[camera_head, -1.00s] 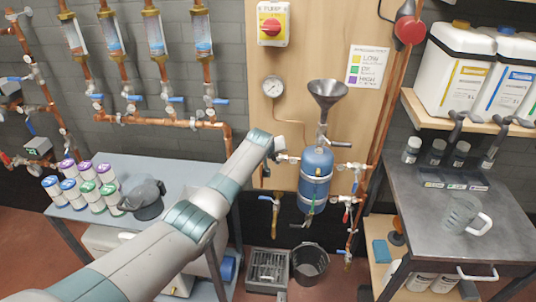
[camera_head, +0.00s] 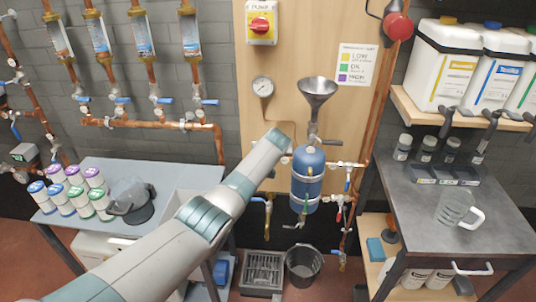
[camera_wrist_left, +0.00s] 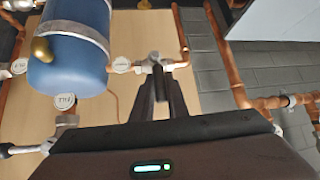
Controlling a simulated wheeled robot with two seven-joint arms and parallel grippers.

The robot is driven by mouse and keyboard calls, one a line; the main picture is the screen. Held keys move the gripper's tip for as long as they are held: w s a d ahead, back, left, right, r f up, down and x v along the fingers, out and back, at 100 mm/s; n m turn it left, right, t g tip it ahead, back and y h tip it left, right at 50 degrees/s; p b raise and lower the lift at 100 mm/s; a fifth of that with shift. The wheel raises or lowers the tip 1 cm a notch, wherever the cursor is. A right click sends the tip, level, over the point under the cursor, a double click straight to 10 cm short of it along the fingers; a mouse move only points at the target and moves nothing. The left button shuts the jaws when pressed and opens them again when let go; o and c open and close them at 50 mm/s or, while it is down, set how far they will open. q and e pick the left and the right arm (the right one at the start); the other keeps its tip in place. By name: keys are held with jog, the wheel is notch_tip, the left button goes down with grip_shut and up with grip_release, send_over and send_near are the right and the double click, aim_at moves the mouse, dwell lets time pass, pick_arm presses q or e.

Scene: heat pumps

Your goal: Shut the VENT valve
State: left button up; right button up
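The blue vessel (camera_head: 308,165) hangs on the wooden panel under a grey funnel (camera_head: 317,92), with small valves and pipes around it. In the left wrist view the vessel (camera_wrist_left: 70,45) is at upper left. My left gripper (camera_wrist_left: 159,85) reaches a small metal valve (camera_wrist_left: 154,63) beside the vessel. Its dark fingers stand on either side of a dark lever; whether they press on it is unclear. A round white tag (camera_wrist_left: 121,65) sits beside this valve; its word is too small to read. In the head view my left arm hides the gripper and this valve. My right gripper is out of view.
Copper pipes (camera_wrist_left: 230,60) run close by on the right in the wrist view. A pressure gauge (camera_head: 262,86) and a red-yellow pump switch (camera_head: 261,23) are above. A black bucket (camera_head: 303,262) stands on the floor below. A grey worktop (camera_head: 410,205) is to the right.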

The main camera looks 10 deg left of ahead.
pick_arm(q)
jog(key=o, duration=0.4)
jog(key=shift+d, duration=0.1)
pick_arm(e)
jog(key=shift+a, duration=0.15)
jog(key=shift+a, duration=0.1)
pick_arm(q)
jog(key=shift+s, duration=0.1)
